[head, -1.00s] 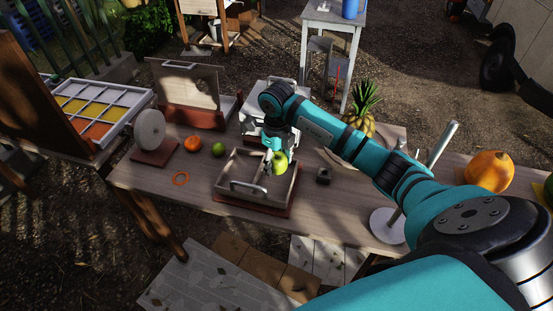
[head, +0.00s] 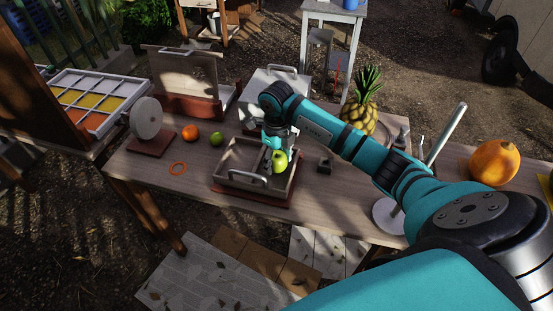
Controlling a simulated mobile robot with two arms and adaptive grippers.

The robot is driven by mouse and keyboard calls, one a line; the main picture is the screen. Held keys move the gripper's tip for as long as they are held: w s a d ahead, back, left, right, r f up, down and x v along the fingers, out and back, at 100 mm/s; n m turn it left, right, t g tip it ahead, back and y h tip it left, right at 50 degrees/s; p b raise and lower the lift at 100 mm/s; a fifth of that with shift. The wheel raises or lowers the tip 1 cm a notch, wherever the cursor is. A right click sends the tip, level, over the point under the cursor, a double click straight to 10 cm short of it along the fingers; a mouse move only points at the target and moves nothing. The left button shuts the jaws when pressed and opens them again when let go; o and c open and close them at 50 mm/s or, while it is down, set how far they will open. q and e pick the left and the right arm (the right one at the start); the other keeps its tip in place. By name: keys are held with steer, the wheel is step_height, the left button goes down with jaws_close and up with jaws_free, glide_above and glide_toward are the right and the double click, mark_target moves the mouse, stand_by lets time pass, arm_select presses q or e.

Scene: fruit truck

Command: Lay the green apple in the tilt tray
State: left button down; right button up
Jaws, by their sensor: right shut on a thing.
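The green apple (head: 280,160) is yellow-green and shows at the right part of the tilt tray. The tilt tray (head: 238,185) is a grey-brown open box with a metal handle at its front, on a reddish base. My right gripper (head: 275,155) is shut on the green apple, over the tray's right half; its fingers are partly hidden by the apple. I cannot tell whether the apple touches the tray floor. My left gripper is not in view.
A pumpkin (head: 494,162) lies at the right.

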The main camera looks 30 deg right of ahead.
steer(key=shift+f+b, duration=0.8)
steer(key=shift+f, duration=0.2)
stand_by(1.2)
steer(key=o, duration=1.3)
steer(key=shift+o, duration=0.2)
steer(key=shift+r+p, duration=3)
steer(key=shift+r, duration=1.35)
